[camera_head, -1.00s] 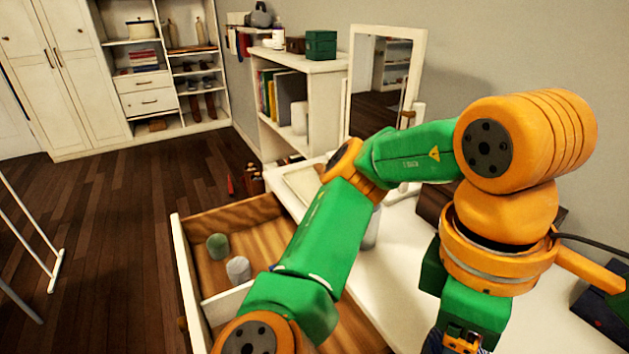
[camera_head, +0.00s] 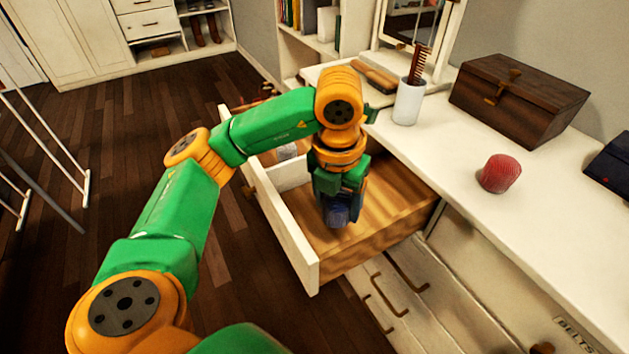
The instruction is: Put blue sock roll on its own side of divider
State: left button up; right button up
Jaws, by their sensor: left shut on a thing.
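My left gripper (camera_head: 339,200) points down inside the open drawer (camera_head: 287,235), over its near compartment. It is shut on the blue sock roll (camera_head: 339,215), which shows as a dark blue patch between and below the fingers. I cannot tell whether the roll touches the drawer floor. The white divider (camera_head: 289,174) crosses the drawer behind the gripper and is partly covered by my left arm. A grey sock roll (camera_head: 287,151) shows beyond the divider, partly hidden. My right gripper is not in view.
A red sock roll (camera_head: 500,173) sits on the white dresser top, right of the drawer. A brown chest (camera_head: 519,97) and a white cup (camera_head: 408,101) with a comb stand behind it. The near compartment's wooden floor looks bare around the gripper.

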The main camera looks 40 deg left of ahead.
pick_arm(q)
jog(key=w+a+f, duration=0.4)
jog(key=f, duration=0.1)
jog(key=w+a+f, duration=0.2)
jog(key=shift+a+f, duration=0.1)
jog(key=shift+f, duration=0.1)
notch_tip(320, 180, down, 3)
jog(key=shift+a, duration=0.1)
jog(key=shift+f, duration=0.15)
jog(key=shift+f, duration=0.15)
jog(key=o, duration=1.4)
jog(key=shift+c, duration=0.2)
